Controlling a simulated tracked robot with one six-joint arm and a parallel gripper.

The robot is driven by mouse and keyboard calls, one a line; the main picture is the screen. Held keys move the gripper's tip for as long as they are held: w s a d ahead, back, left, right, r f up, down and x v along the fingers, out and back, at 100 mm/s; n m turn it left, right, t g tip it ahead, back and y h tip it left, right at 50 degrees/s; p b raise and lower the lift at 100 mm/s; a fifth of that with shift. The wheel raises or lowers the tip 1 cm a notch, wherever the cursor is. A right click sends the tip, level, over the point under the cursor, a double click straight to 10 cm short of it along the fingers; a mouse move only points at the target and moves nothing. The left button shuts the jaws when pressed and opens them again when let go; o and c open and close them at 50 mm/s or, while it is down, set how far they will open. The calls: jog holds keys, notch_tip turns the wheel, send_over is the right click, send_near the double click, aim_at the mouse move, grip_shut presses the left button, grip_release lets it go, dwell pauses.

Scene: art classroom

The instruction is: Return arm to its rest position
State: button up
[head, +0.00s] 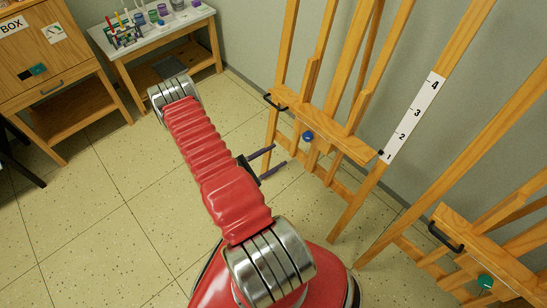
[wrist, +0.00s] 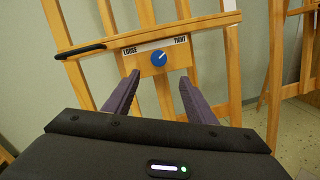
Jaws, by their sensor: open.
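My red arm (head: 213,160) reaches out from my base over the floor in the head view. My gripper (head: 279,157) shows at the right side of the arm, in front of the nearer part of a wooden easel (head: 325,128). In the wrist view my gripper (wrist: 158,88) has its two purple fingers spread apart with nothing between them. Beyond the fingers is a blue knob (wrist: 157,58) on a wooden block, under a label reading LOOSE and TIGHT. The fingers look apart from the knob. The same knob shows in the head view (head: 308,136).
A second easel (head: 490,250) with a green knob (head: 485,282) stands at the lower right. A white-topped table (head: 150,35) with paint jars and brushes is at the top left, beside a wooden cabinet (head: 50,62). The tiled floor (head: 95,225) on the left is clear.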

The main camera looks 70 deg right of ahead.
dwell(0.7)
jog(key=s+a+r+m+g+y, duration=0.2)
jog(key=s+a+m+g+y, duration=0.15)
jog(key=s+a+y, duration=0.35)
jog(key=w+a+r+m+t+y, duration=0.3)
jog(key=w+a+r+t+y, duration=0.15)
jog(key=w+a+r, duration=0.5)
jog(key=w+a+r+m+t+y, duration=0.3)
jog(key=w+a+r+t, duration=0.35)
jog(key=a+r, duration=0.65)
jog(key=a+r+n+t, duration=0.1)
jog(key=a+r+t, duration=0.2)
jog(key=a+r, duration=0.3)
jog(key=w+a+r+t+y, duration=0.1)
jog(key=a+r+t, duration=0.3)
jog(key=r, duration=0.7)
jog(key=shift+a+r+n, duration=0.25)
jog(key=shift+a+n, duration=0.1)
jog(key=shift+a, duration=0.8)
jog(key=shift+t, duration=0.25)
